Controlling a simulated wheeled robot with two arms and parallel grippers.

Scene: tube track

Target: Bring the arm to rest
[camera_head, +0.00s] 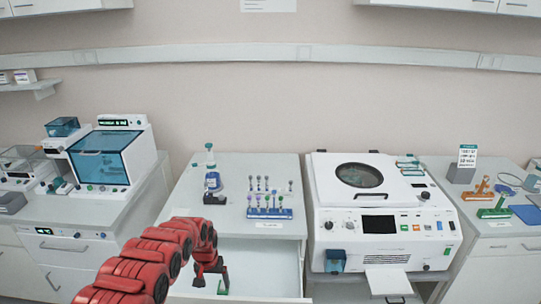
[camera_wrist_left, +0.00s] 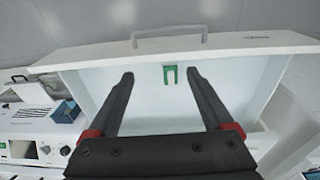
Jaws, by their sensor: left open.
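My left arm, red, comes in from the lower left of the head view. Its left gripper (camera_head: 211,281) points down over the open drawer (camera_head: 262,268) of the middle cabinet. In the left wrist view the two dark fingers of the gripper (camera_wrist_left: 159,76) are spread wide with nothing held between them. A small green U-shaped piece (camera_wrist_left: 170,76) lies in the drawer, near its handle side, and appears between the fingertips but apart from them. The piece also shows in the head view (camera_head: 223,287), partly hidden by the gripper. My right gripper is not in view.
A blue rack (camera_head: 269,213) with several tubes and a blue-liquid bottle (camera_head: 213,181) stand on the counter above the drawer. A white machine (camera_head: 385,222) is to the right, a teal-windowed cabinet (camera_head: 104,157) to the left. The drawer's handle (camera_wrist_left: 168,32) shows in the wrist view.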

